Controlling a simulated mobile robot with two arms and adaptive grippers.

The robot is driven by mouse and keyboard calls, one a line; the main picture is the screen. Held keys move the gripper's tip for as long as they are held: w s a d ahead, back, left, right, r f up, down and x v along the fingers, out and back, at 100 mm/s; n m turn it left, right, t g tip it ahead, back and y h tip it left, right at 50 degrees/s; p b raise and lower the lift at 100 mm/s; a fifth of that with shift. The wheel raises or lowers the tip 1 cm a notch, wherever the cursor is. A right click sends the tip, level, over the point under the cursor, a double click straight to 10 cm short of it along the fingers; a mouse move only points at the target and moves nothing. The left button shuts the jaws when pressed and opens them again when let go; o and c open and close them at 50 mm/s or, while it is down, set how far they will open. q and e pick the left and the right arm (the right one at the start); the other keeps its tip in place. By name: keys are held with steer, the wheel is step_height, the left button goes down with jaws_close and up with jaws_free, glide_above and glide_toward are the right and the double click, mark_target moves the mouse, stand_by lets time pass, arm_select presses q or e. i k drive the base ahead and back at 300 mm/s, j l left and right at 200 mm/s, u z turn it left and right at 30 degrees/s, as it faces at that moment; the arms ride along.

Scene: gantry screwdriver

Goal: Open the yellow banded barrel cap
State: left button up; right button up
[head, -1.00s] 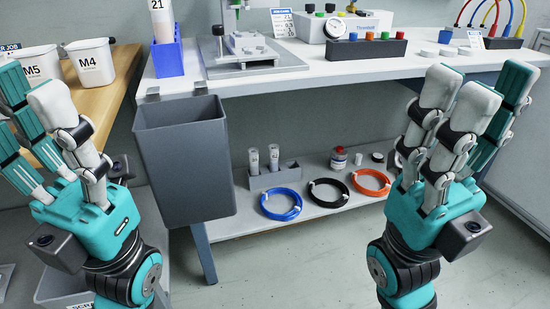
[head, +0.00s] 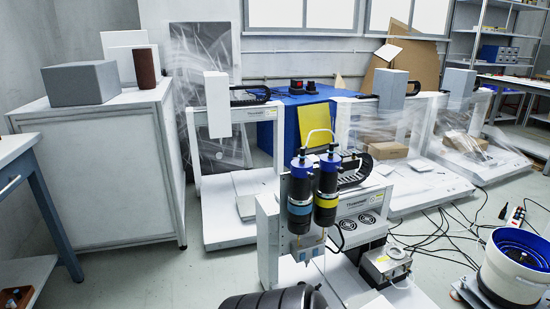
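Two dark barrels stand upright side by side on a white gantry machine in the middle of the head view. The right barrel (head: 325,214) has a yellow band around it and a blue cap (head: 329,160) on top. A thin pale tube rises in an arc above the cap. The left barrel (head: 299,220) has a blue band and its own blue cap (head: 301,162). Both caps look seated on their barrels. Neither of my grippers is in view.
The gantry machine (head: 268,235) has a small metal box (head: 385,266) at its right. A white-and-blue round feeder (head: 515,265) stands at lower right. Cables (head: 440,240) cross the floor. A white cabinet (head: 110,170) stands at left; floor before it is clear.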

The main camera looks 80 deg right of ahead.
mark_target(333, 161)
steer(key=z, duration=3.1)
steer(key=i+l+z, duration=0.2)
steer(key=l, duration=0.2)
steer(key=i+l+z, duration=0.2)
steer(key=l, duration=0.2)
